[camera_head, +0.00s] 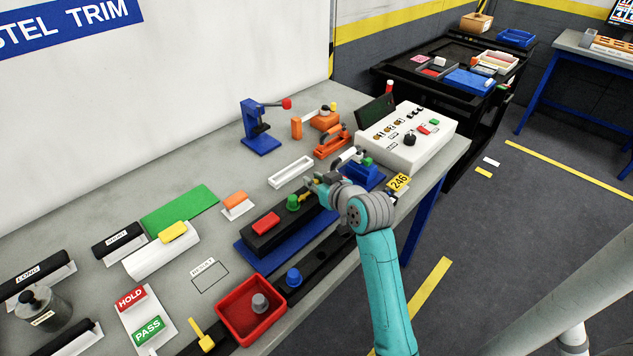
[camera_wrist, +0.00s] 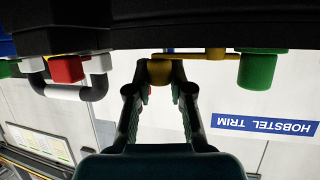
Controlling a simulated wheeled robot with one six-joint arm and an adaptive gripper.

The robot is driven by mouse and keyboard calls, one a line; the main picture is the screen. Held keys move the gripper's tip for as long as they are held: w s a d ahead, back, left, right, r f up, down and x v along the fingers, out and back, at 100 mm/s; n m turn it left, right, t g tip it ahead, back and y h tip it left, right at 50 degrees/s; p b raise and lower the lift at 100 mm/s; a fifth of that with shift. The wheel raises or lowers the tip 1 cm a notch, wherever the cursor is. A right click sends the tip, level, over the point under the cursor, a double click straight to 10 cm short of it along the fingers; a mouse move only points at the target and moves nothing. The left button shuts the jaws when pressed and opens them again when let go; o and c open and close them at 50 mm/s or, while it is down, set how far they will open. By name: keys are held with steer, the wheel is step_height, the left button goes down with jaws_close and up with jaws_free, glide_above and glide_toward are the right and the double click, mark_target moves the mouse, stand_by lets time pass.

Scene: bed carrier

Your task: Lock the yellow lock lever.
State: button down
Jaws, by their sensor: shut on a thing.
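The yellow lock lever (camera_wrist: 205,55) shows in the wrist view as a flat bar with a round knob (camera_wrist: 159,73), beside a green knob (camera_wrist: 257,70). My gripper (camera_wrist: 160,88) has its two fingers on either side of that round knob and is shut on it. In the head view, my gripper (camera_head: 318,184) is at the far end of a black block (camera_head: 273,232) with a red button (camera_head: 265,223) and the green knob (camera_head: 292,203). Only a small yellow part of the lever (camera_head: 306,196) shows there; my gripper and wrist hide the rest.
The black block sits on a blue base (camera_head: 262,262). A blue fixture (camera_head: 365,177) and a white control box (camera_head: 408,137) stand close to my wrist. A red tray (camera_head: 224,316) and another yellow lever (camera_head: 203,336) are at the near end of the bench.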

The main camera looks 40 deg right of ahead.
steer(key=c, duration=1)
jaws_free()
steer(key=v, duration=1.2)
steer(key=shift+s+f, duration=0.1)
